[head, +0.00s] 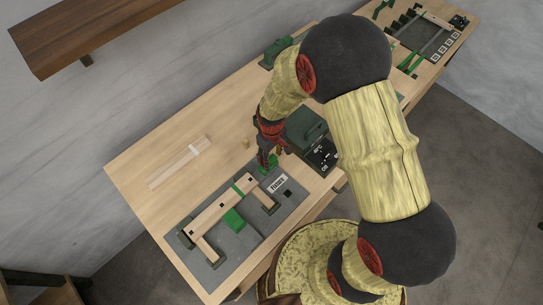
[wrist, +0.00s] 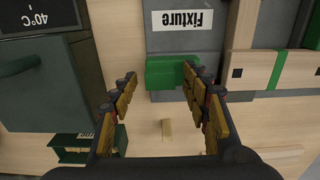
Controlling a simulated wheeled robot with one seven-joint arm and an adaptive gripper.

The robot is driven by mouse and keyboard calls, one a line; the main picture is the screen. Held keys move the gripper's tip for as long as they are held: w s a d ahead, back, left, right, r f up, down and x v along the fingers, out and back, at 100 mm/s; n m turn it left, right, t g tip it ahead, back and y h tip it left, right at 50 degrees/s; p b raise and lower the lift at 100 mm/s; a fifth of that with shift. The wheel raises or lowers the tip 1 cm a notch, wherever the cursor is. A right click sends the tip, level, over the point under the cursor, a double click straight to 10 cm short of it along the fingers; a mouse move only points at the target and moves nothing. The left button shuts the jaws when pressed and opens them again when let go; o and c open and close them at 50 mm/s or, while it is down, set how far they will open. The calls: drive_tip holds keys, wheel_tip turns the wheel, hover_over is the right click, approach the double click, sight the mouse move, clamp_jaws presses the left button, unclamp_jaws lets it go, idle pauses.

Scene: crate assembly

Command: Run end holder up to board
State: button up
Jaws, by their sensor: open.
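The green end holder (wrist: 168,74) sits at the edge of the grey fixture plate, below the "Fixture" label in the wrist view. In the head view the holder (head: 265,167) is at the plate's far right end, partly hidden by my gripper. The pale wooden board (wrist: 252,64) lies to the right of the holder in the wrist view, with a gap between them. The board (head: 213,208) lies along the plate in the head view. My gripper (wrist: 161,76) is open; its right fingers overlap the holder's right end, and contact cannot be told.
A green block (head: 234,218) and short wooden pieces (head: 262,197) are on the fixture plate (head: 222,270). A dark green box (head: 305,128) stands close beside my gripper.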

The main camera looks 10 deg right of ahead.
drive_tip(key=shift+c, duration=1.1)
clamp_jaws()
